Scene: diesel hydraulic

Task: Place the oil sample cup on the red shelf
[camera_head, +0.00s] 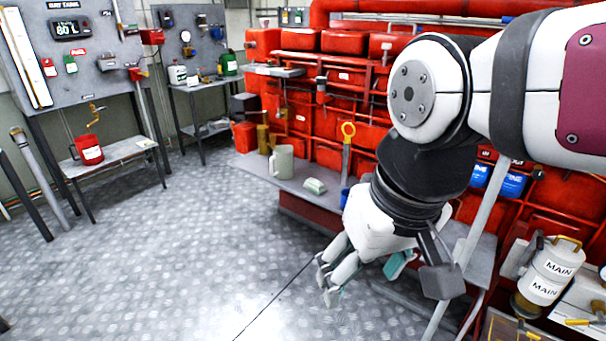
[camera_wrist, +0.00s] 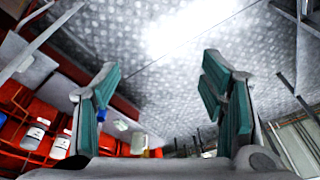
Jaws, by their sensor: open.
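A pale grey-green mug-like cup (camera_head: 282,161) with a handle stands upright on a grey-topped ledge in front of the red machinery. I cannot tell for certain that it is the oil sample cup. The ledge (camera_head: 252,168) has a dark red front edge; I cannot tell whether it is the red shelf. My gripper (camera_head: 328,280) hangs over the open floor, in front of the ledge and lower right of the cup in the picture, well apart from it. In the wrist view my gripper (camera_wrist: 160,75) has its teal-padded fingers spread wide, with only floor between the tips.
A pale folded cloth-like item (camera_head: 314,186) and a yellow-handled tool (camera_head: 347,150) are on the ledge. A red container (camera_head: 88,150) stands on a small left table (camera_head: 118,158). The patterned floor (camera_head: 170,250) is clear.

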